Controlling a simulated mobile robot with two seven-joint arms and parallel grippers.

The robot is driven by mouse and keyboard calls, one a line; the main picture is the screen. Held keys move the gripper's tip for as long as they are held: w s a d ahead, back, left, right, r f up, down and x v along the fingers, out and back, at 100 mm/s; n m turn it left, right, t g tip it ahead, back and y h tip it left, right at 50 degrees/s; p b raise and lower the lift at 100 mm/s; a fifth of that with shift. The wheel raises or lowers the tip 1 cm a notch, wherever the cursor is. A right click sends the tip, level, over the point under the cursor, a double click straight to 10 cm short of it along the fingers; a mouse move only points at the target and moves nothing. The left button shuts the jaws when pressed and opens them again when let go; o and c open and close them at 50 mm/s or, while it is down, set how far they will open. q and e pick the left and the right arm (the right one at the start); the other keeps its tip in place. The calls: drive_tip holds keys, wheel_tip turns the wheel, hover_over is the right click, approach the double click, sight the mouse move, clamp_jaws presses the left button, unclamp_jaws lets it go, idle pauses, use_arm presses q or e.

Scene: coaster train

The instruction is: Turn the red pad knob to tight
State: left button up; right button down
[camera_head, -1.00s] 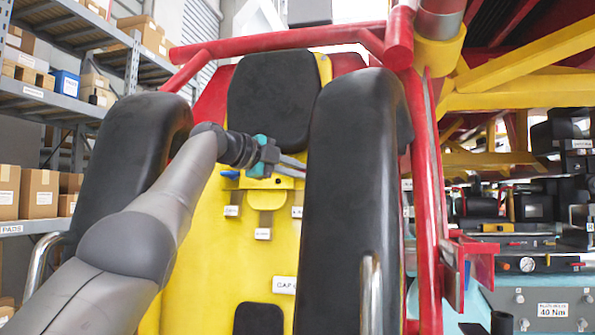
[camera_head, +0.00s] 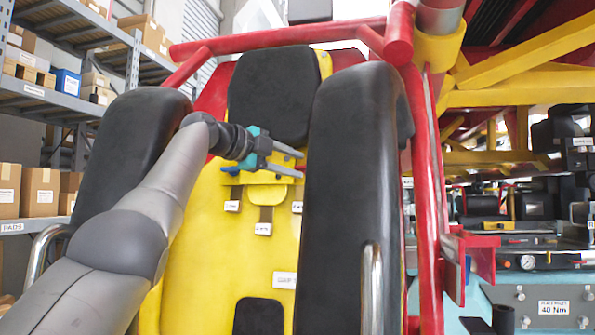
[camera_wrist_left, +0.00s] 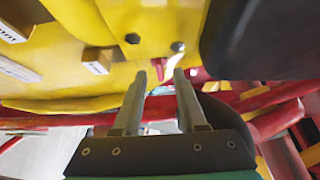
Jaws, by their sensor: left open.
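The red pad knob (camera_wrist_left: 158,65) shows in the left wrist view as a small red piece at the yellow seat back, between and just beyond my fingertips. My left gripper (camera_head: 302,164) is open, its two fingers pointing right across the upper seat back, below the headrest. In the left wrist view my left gripper (camera_wrist_left: 160,75) has a clear gap between its fingers. I cannot tell whether either finger touches the knob. The knob's tight mark cannot be made out. My right gripper is not in view.
Black padded restraints stand left (camera_head: 130,150) and right (camera_head: 345,190) of the seat, the right one close to my fingertips. The black headrest (camera_head: 272,95) is above. A blue handle (camera_head: 229,169) and white tags (camera_head: 263,229) are on the yellow seat back (camera_head: 200,255).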

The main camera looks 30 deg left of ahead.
use_arm(q)
drive_tip(key=b+v, duration=0.2)
drive_tip(key=v, duration=0.3)
drive_tip(key=shift+s+a, duration=0.15)
drive_tip(key=shift+s, duration=0.2)
drive_tip(key=shift+f, duration=0.15)
